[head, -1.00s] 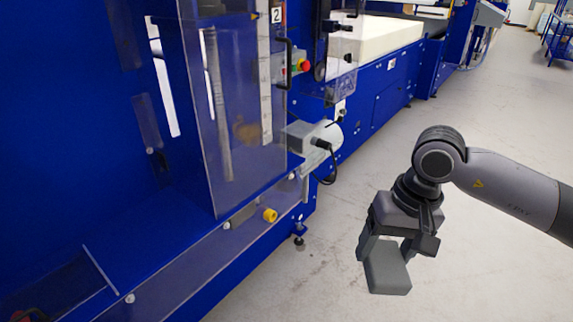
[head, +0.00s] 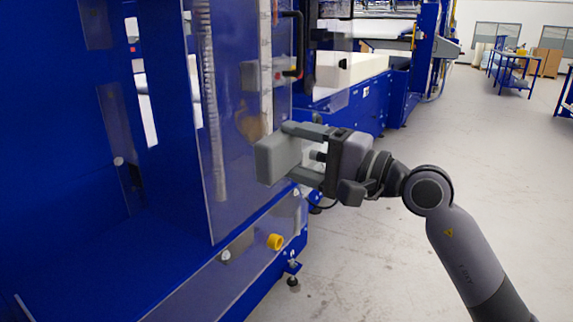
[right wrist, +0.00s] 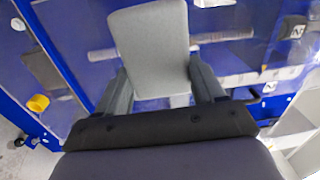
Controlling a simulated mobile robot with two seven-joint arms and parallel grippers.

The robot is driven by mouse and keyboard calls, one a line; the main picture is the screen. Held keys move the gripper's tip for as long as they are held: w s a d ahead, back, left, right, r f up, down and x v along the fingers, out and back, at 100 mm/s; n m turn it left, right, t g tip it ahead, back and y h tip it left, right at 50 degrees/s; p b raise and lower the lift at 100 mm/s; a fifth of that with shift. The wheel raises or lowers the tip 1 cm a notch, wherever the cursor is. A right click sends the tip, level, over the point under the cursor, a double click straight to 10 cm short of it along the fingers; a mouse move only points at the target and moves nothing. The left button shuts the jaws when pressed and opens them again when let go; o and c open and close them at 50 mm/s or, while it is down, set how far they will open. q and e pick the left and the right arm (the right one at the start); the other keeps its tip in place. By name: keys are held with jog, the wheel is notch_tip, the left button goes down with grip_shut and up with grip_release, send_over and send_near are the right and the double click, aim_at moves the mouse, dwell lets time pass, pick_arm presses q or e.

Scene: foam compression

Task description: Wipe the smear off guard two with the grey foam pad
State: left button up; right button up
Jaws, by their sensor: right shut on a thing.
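My right gripper (head: 305,155) is shut on the grey foam pad (head: 277,158) and holds it upright close to the clear guard (head: 222,120) on the blue machine. I cannot tell whether the pad touches the guard. In the right wrist view the pad (right wrist: 152,45) sits between the two fingers (right wrist: 160,90), with the clear guard behind it. A faint brownish smear (head: 250,122) shows on the guard, just above and left of the pad, partly hidden by it. The number label of the guard is not readable now. My left gripper is not in view.
A black handle (head: 298,45) stands at the guard's right edge. A yellow knob (head: 275,242) sticks out below the guard, also in the right wrist view (right wrist: 38,103). A white foam block (head: 350,72) lies on the machine further back.

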aim_at(242, 137)
jog(key=shift+w+a+r, duration=0.15)
jog(key=shift+w+a, duration=0.05)
jog(key=shift+w, duration=0.1)
pick_arm(q)
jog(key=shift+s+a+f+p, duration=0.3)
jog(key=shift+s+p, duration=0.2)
jog(key=shift+p, duration=0.05)
pick_arm(e)
jog(key=x, duration=0.5)
jog(key=shift+a+f, duration=0.15)
jog(key=shift+f, duration=0.1)
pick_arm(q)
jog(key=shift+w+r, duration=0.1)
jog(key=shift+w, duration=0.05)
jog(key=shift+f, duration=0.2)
pick_arm(e)
jog(key=shift+x, duration=0.85)
